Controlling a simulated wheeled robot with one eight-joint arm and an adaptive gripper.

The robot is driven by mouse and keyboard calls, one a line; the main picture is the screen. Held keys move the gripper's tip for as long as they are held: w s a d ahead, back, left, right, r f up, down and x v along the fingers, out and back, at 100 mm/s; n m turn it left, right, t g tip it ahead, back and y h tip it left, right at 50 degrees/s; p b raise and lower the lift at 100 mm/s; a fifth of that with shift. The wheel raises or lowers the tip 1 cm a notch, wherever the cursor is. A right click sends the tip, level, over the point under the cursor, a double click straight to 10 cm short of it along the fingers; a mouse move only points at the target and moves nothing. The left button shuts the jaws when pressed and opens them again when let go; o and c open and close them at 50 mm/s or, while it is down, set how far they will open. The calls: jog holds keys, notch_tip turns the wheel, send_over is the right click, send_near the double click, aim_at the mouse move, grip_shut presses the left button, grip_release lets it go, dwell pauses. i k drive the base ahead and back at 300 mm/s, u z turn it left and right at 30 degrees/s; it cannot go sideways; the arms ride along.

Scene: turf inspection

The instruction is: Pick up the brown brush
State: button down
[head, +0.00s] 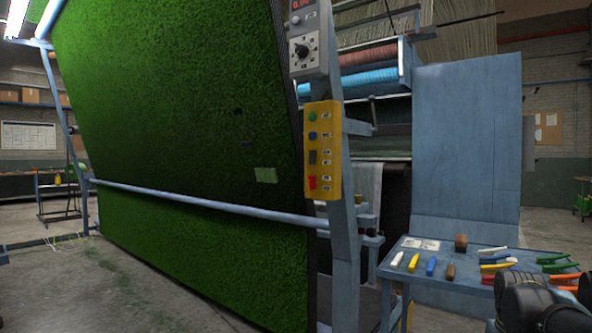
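A small upright brown block (461,242) stands toward the back of the blue side table (415,246) at the right. A second small brown piece (450,271) lies near the table's front edge, to the right of a blue piece. Both are too small to tell which is the brown brush. Dark rounded parts of my arm show at the lower right, in front of the table's right part, and hide some of it. No gripper fingers show.
White, yellow and blue pieces (431,265) lie in a row left of the front brown piece. Several coloured hand tools (497,261) lie to the right. A tall blue panel (466,140) rises behind the table. Green turf (170,120) fills the left, crossed by a rail (200,202).

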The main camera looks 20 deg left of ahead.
aim_at(461, 242)
jog(key=u, duration=1.05)
jog(key=k, duration=1)
jog(key=z, duration=0.85)
jog(key=i, duration=1)
jog(key=u, duration=0.05)
